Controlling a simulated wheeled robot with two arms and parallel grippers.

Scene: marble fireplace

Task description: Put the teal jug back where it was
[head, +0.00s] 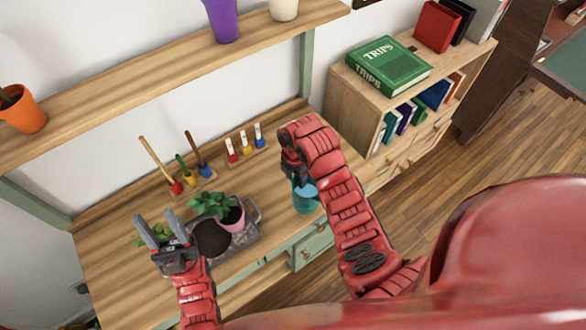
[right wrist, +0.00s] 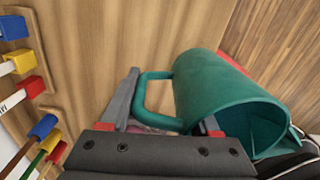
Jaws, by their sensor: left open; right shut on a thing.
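The teal jug (head: 306,198) is at the right end of the wooden bench (head: 112,273), partly hidden behind my right arm in the head view. My right gripper (head: 298,176) is shut on the jug's handle. In the right wrist view the jug (right wrist: 225,92) shows its open mouth towards the lower right, with its handle at the gripper fingers. I cannot tell whether its base touches the bench. My left gripper (head: 157,232) is open and empty, above the left part of the bench, beside the tray.
A grey tray (head: 245,243) holds dark soil and a pink pot (head: 232,216) with a plant. Racks of tools (head: 190,187) and coloured markers (head: 247,152) stand behind. A shelf (head: 130,82) runs above. The bench's front left is clear.

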